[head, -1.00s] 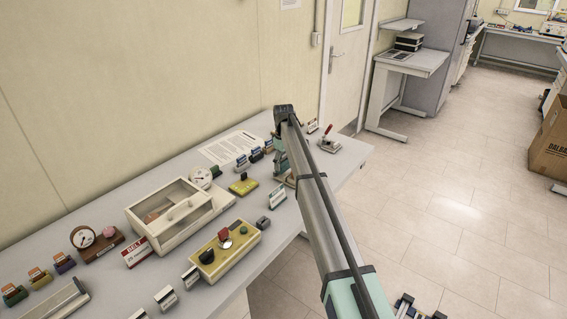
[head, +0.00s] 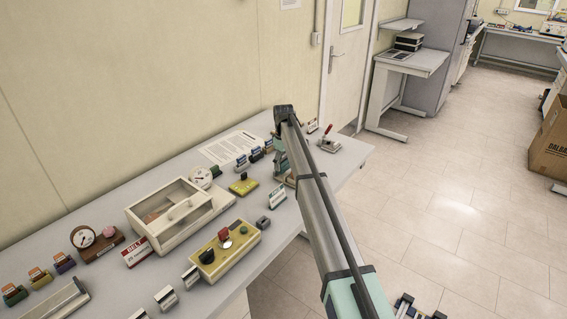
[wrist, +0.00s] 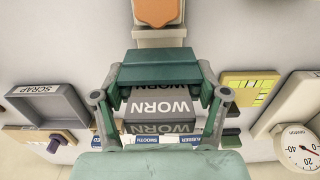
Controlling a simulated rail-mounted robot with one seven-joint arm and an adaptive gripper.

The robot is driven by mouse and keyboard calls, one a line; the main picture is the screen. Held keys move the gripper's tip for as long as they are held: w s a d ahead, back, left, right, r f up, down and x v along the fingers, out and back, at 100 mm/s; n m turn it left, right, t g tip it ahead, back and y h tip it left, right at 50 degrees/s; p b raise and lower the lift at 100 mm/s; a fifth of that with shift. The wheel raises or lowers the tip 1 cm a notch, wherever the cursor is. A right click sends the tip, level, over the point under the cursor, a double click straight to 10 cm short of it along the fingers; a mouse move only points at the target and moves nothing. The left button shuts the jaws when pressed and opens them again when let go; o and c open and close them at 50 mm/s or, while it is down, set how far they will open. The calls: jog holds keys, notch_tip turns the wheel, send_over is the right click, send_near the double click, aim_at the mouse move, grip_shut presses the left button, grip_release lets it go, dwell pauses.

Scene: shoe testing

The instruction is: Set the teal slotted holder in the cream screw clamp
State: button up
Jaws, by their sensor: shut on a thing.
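In the wrist view my gripper (wrist: 160,82) is shut on a teal block, which I take to be the teal slotted holder (wrist: 155,66). The holder lies crosswise between the fingers; its far side is hidden. Just beyond it, at the top edge, is a cream part (wrist: 158,38) with an orange knob-like piece (wrist: 156,11). It may be the cream screw clamp, but it is cut off by the frame. The holder is close to it in the picture; I cannot tell whether they touch. In the head view my arm hides most of the gripper.
A grey tray labelled WORN (wrist: 160,106) lies behind the gripper. A SCRAP tray (wrist: 48,105) is at left, a yellow block (wrist: 247,88) and dial gauge (wrist: 300,150) at right. In the head view, a red-handled clamp (head: 328,142) stands near the table's far end.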

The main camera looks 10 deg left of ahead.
aim_at(284, 168)
jog(key=shift+f+b, duration=0.55)
jog(key=shift+f, duration=1.1)
jog(key=o, duration=1.5)
jog(key=shift+c, duration=0.2)
jog(key=shift+r, duration=0.1)
notch_tip(284, 168, up, 12)
jog(key=shift+f, duration=0.1)
